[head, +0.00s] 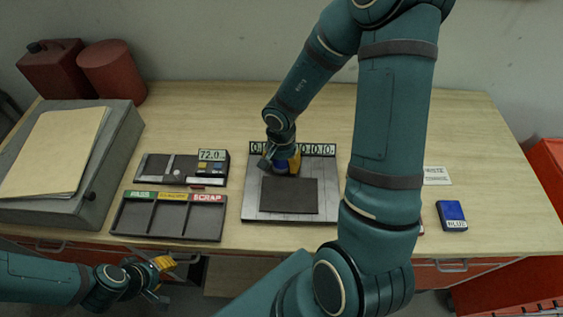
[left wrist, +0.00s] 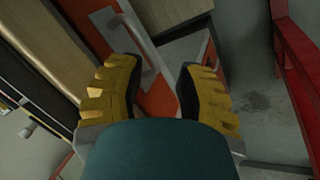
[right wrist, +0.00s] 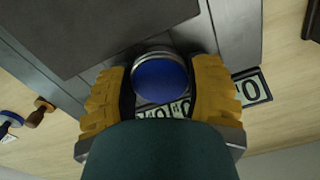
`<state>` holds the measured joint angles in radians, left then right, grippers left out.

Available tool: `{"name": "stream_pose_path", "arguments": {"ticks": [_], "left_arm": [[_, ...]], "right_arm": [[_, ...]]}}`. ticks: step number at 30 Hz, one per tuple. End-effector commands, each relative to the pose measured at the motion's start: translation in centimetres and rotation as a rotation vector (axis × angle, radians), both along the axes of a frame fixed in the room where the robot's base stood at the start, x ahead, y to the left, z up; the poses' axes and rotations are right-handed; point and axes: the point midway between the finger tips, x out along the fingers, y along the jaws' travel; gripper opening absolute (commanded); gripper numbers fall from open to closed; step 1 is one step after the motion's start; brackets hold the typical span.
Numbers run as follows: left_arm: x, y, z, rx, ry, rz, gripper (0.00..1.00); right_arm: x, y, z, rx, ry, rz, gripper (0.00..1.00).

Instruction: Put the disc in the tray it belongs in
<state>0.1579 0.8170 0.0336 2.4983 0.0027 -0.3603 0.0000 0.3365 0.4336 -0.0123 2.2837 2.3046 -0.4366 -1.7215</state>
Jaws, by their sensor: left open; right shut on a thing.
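My right gripper (head: 285,163) is shut on the disc, above the back part of a grey metal plate (head: 250,205). In the right wrist view the disc (right wrist: 160,80) shows a round blue face with a metallic rim between the yellow fingers (right wrist: 160,95). In the head view it is mostly hidden by the gripper. The dark sorting tray (head: 167,239) has three empty compartments, labelled PASS in green, an unreadable yellow label, and SCRAP in red. My left gripper (head: 163,275) is open and empty, low in front of the table; its fingers (left wrist: 160,95) show apart in the left wrist view.
A dark gauge tray (head: 152,165) with a display reading about 72.0 lies behind the sorting tray. A blue box (head: 452,214) and white card (head: 437,175) are right. A grey case (head: 70,170) is left.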

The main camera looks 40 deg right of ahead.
Motion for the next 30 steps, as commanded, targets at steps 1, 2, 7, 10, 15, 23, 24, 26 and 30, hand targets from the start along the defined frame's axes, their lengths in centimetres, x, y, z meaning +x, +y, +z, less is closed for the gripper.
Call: {"name": "stream_pose_path", "arguments": {"ticks": [1, 2, 7, 10, 15, 23, 24, 26, 30], "left_arm": [[0.0, 0.0, 0.1, 0.000, 0.000, 0.000, 0.35], [0.0, 0.0, 0.1, 0.000, 0.000, 0.000, 0.35], [0.0, 0.0, 0.1, 0.000, 0.000, 0.000, 0.35], [0.0, 0.0, 0.1, 0.000, 0.000, 0.000, 0.35], [0.0, 0.0, 0.1, 0.000, 0.000, 0.000, 0.35], [0.0, 0.0, 1.5, -0.001, 0.000, -0.002, 0.35], [0.1, 0.0, 1.9, -0.001, 0.000, -0.002, 0.35], [0.1, 0.0, 2.3, -0.001, 0.000, -0.003, 0.35], [0.1, 0.0, 2.4, -0.001, 0.000, -0.005, 0.35]], "right_arm": [[0.0, 0.0, -0.1, 0.000, 0.000, 0.001, 0.10], [0.0, 0.0, -0.2, 0.000, 0.000, 0.002, 0.10], [0.0, 0.0, -0.3, 0.000, 0.000, 0.001, 0.83], [0.0, 0.0, -0.3, 0.000, 0.000, 0.001, 0.83], [0.0, 0.0, -0.2, 0.000, 0.000, 0.000, 0.83], [0.0, -0.1, 3.1, -0.001, -0.003, -0.002, 0.83], [0.0, -0.1, 4.0, 0.000, -0.004, -0.004, 0.83], [0.1, -0.1, 5.3, -0.001, -0.004, -0.003, 0.83], [0.1, -0.2, 7.9, -0.003, -0.005, -0.004, 0.83]]}}
